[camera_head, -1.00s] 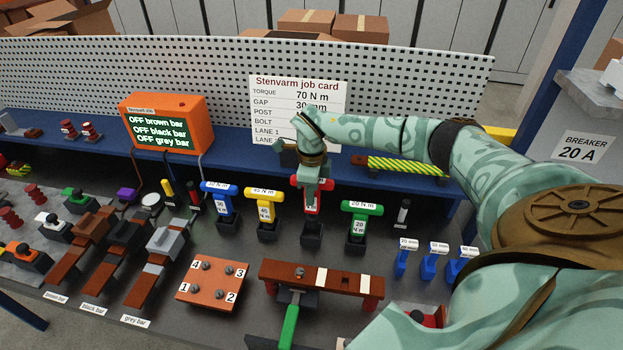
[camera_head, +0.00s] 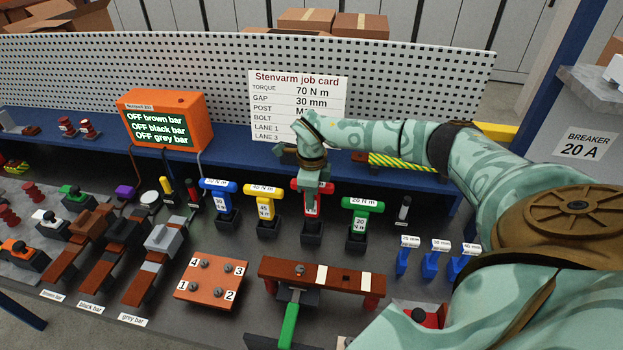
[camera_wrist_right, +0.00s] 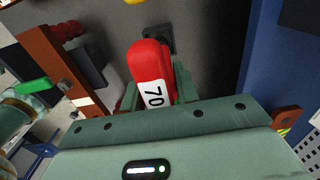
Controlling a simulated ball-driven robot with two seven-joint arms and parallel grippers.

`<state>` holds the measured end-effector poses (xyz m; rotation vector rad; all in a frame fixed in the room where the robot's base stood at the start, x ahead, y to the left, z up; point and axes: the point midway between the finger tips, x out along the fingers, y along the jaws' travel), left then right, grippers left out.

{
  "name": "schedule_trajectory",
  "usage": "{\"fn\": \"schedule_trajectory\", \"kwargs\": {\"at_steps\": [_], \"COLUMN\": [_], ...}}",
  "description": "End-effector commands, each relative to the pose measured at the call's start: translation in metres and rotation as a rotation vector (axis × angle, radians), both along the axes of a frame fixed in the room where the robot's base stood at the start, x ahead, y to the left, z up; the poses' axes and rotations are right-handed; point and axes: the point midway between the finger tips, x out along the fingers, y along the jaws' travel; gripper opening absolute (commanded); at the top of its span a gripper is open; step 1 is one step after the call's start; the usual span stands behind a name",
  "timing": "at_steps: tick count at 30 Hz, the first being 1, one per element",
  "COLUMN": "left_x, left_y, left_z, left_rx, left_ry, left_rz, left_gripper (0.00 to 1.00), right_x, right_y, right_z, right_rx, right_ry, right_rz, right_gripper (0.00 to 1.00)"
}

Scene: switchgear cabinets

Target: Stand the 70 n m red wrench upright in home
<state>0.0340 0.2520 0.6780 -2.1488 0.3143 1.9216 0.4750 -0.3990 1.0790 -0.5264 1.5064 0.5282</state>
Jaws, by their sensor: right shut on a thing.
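The red 70 N m wrench (camera_head: 312,208) stands about upright in the row of wrenches, its lower end over or in a dark block (camera_head: 311,240). I cannot tell whether it is fully seated. My right gripper (camera_head: 312,190) is shut on its top from above and hides part of it. In the right wrist view the red handle (camera_wrist_right: 150,72), marked 70, sits between the fingers (camera_wrist_right: 155,92), and a dark square block (camera_wrist_right: 158,39) shows just beyond it. My left gripper is not in view.
The yellow wrench (camera_head: 265,212) and blue wrench (camera_head: 220,200) stand to the left, the green wrench (camera_head: 361,220) close on the right. A brown bar (camera_head: 340,280) lies in front. The blue shelf (camera_head: 240,165) and pegboard (camera_head: 420,75) are behind.

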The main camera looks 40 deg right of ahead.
Motion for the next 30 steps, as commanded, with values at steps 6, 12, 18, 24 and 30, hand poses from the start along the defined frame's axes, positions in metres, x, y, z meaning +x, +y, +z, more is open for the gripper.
{"fn": "schedule_trajectory", "kwargs": {"at_steps": [6,12,18,24,30], "left_x": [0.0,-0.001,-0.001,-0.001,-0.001], "left_y": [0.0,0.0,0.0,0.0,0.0], "left_z": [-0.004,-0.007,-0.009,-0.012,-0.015], "left_rx": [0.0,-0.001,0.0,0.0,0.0], "left_ry": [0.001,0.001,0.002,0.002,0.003], "left_rz": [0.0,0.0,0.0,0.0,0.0], "left_gripper": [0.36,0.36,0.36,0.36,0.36], "right_x": [0.0,0.0,0.001,0.0,0.0], "right_y": [0.0,0.0,0.0,0.0,0.0], "right_z": [-0.006,-0.011,-0.015,-0.02,-0.025], "right_rx": [0.001,0.0,0.0,0.0,0.001], "right_ry": [-0.001,-0.001,-0.001,-0.001,-0.001], "right_rz": [0.0,0.0,0.0,0.0,0.0], "right_gripper": [0.0,0.0,0.0,0.0,0.0]}}
